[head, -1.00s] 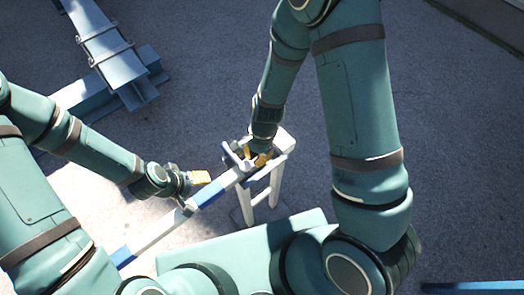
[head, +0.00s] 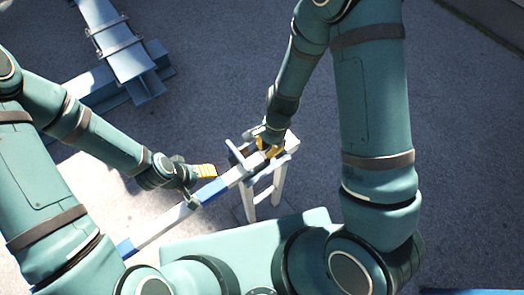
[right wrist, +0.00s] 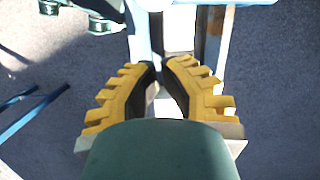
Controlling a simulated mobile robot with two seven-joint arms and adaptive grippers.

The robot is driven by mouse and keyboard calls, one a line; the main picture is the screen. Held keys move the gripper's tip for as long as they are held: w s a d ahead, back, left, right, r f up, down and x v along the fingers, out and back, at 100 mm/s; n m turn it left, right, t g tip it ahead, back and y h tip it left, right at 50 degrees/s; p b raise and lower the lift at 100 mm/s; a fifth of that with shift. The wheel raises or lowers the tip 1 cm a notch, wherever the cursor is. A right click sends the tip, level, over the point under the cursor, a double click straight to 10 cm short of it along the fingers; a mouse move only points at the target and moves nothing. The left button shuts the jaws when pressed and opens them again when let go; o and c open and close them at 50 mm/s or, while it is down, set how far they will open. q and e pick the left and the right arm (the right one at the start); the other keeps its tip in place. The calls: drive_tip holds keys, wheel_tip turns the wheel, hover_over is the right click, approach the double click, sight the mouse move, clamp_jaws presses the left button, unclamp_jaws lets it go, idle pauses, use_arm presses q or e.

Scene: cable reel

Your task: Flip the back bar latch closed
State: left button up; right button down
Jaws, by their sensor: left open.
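A long bar (head: 165,224), white with blue sections, runs diagonally up to a white stand (head: 277,183) in the head view. A bracket with raised blue-grey pieces sits on the stand's top; the back latch cannot be made out clearly there. My right gripper (head: 268,150) reaches down into this bracket, its yellow fingers partly hidden. In the right wrist view its fingertips (right wrist: 160,64) are close together, with a narrow gap at the bracket; whether they grip anything is unclear. My left gripper (head: 203,186) is open beside the bar's upper blue section, its yellow finger above the bar.
A blue-grey steel beam structure (head: 122,57) lies at the upper left, apart from the stand. Paved ground (head: 200,85) is clear between it and the bar. A blue edge (head: 470,291) shows at the lower right.

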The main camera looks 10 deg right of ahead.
drive_tip(key=p+v, duration=0.1)
drive_tip(key=v, duration=0.9)
drive_tip(key=shift+w+d+f, duration=0.1)
drive_tip(key=shift+w+d, duration=0.1)
drive_tip(key=shift+s, duration=0.1)
